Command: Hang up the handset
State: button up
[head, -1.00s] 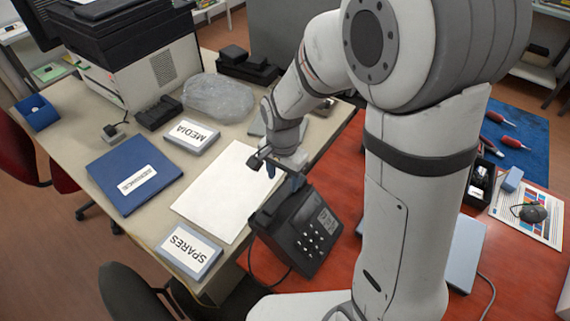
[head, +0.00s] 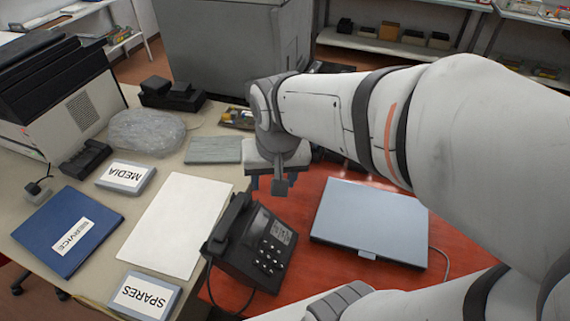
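The black desk phone (head: 262,252) stands on the red table top near its left edge. Its handset (head: 229,222) lies along the left side of the phone body and appears to rest in the cradle; whether it is fully seated I cannot tell. The phone's keypad and small display face up. My gripper (head: 273,184) is just beyond the phone's far end, pointing down, apart from the handset. Its two fingers are spread, with nothing visible between them.
A grey-blue laptop-like slab (head: 370,222) lies right of the phone. On the beige desk at left are a white sheet (head: 178,225), a SPARES box (head: 143,296), a MEDIA box (head: 126,177) and a blue SERVICE binder (head: 67,232). Red surface between phone and slab is clear.

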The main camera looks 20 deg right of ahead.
jog(key=s+d+n, duration=0.1)
jog(key=s, duration=0.1)
jog(key=s+d+r+n, duration=0.1)
jog(key=s+d, duration=0.1)
jog(key=shift+d+r+t, duration=0.1)
jog(key=shift+t, duration=0.3)
dwell(0.9)
